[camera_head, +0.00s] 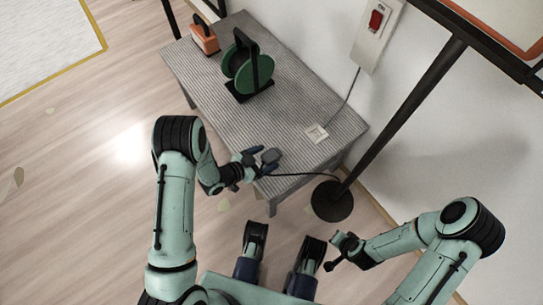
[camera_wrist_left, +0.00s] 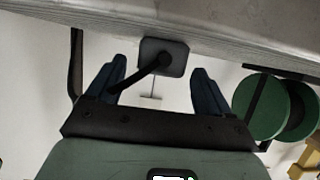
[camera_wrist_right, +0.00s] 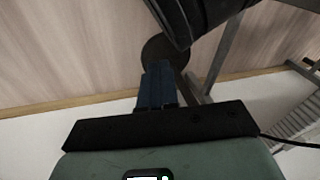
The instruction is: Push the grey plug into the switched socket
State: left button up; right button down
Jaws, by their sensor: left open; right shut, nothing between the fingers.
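The grey plug (camera_head: 270,155) is at the near edge of the ribbed grey table (camera_head: 230,100), with a dark cable. My left gripper (camera_head: 258,160) is open beside it. In the left wrist view the plug (camera_wrist_left: 176,65) lies between the two blue fingers near their tips, with a gap on each side. A white panel with a red switch (camera_head: 376,20) is on the wall. A cord runs from it down to a small white socket-like block (camera_head: 317,133) on the table; its openings are too small to make out. My right gripper (camera_head: 338,248) is shut and empty, away from the table.
A green reel (camera_head: 262,72) on a black stand and an orange box (camera_head: 204,38) stand farther back on the table. A dark slanting pole rises from a round base (camera_head: 332,200) on the floor at right. The table is clear between plug and white block.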

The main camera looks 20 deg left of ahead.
aim_at(270, 155)
pick_arm(q)
jog(key=x, duration=0.3)
jog(key=shift+w+d+b, duration=0.15)
jog(key=shift+w+b, duration=0.05)
jog(key=shift+b, duration=0.15)
pick_arm(e)
jog(key=shift+s+d+f+g, duration=0.2)
jog(key=shift+s+f+g, duration=0.2)
jog(key=shift+s+f, duration=0.65)
pick_arm(q)
jog(key=shift+c, duration=0.3)
pick_arm(e)
jog(key=shift+r, duration=0.1)
pick_arm(q)
jog(key=c, duration=1)
jog(key=shift+r, duration=0.15)
